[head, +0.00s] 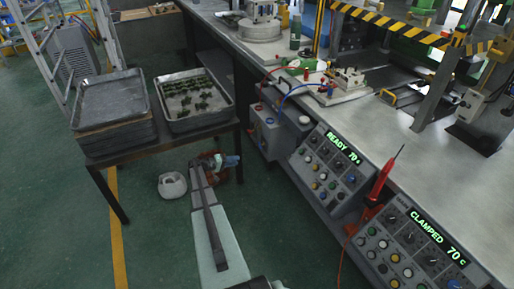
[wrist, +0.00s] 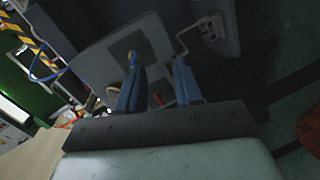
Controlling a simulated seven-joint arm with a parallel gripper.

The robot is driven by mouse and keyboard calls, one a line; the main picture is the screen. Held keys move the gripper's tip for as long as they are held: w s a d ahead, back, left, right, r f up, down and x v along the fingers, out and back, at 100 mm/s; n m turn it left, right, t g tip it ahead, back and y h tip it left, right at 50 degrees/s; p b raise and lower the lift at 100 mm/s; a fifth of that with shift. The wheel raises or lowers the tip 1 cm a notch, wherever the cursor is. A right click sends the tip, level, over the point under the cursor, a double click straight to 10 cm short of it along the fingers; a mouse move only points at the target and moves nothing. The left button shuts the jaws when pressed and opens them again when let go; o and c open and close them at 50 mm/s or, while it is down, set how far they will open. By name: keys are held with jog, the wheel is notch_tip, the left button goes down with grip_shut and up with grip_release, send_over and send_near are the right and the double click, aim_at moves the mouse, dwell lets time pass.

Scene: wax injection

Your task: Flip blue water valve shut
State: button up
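The blue water valve seems to be the small blue spot (head: 268,121) on the front of the grey box under the bench, below a red one (head: 258,107). My gripper (head: 234,160) is low, left of and below that box, apart from it. In the wrist view my gripper (wrist: 160,66) has its two blue fingers spread, with nothing held between them. A small blue and yellow part (wrist: 133,59) shows just beyond the left fingertip, on a grey panel; I cannot tell whether it is the valve or whether the finger touches it.
The grey box (head: 266,139) hangs beside the control panels (head: 323,172). A blue hose (head: 296,90) runs up to the bench top. A side table with metal trays (head: 112,103) stands left of my arm. A white container (head: 172,185) is on the floor.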

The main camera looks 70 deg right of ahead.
notch_tip(320, 180, up, 3)
jog(key=d+m+g+h, duration=0.1)
jog(key=m+h, duration=0.1)
jog(key=m, duration=0.3)
send_near(261, 145)
jog(key=x, duration=0.7)
jog(key=shift+s+d+f, duration=0.15)
jog(key=shift+d+f, duration=0.1)
jog(key=shift+d, duration=0.1)
jog(key=shift+c, duration=0.2)
grip_shut()
